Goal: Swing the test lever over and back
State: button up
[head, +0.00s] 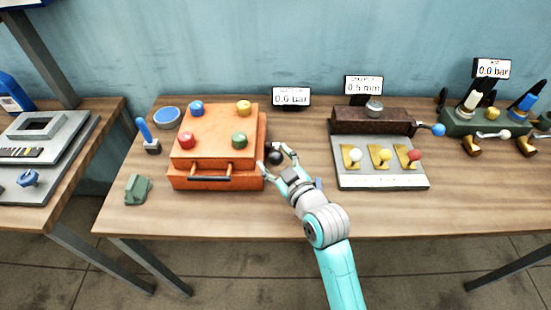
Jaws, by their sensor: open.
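My gripper (273,158) is open at the right side of an orange box (216,129). A lever with a black ball knob (275,157) lies between its fingers; I cannot tell whether they touch it. No label I can read names the test lever. Other levers stand on a grey panel at centre right: one with a white knob (355,156), one with a yellow knob (385,155) and one with a red knob (414,155). A lever with a blue ball (438,129) sticks out right of a dark brown block (372,119).
The orange box carries several coloured knobs and a front handle (209,178). Displays stand behind, one reading 0.0 bar (291,98) and one 0.5 mm (363,86). A green block (138,189) and blue dish (167,117) sit left. The front wooden bench (230,222) is clear.

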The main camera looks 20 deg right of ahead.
jog(key=v, duration=1.2)
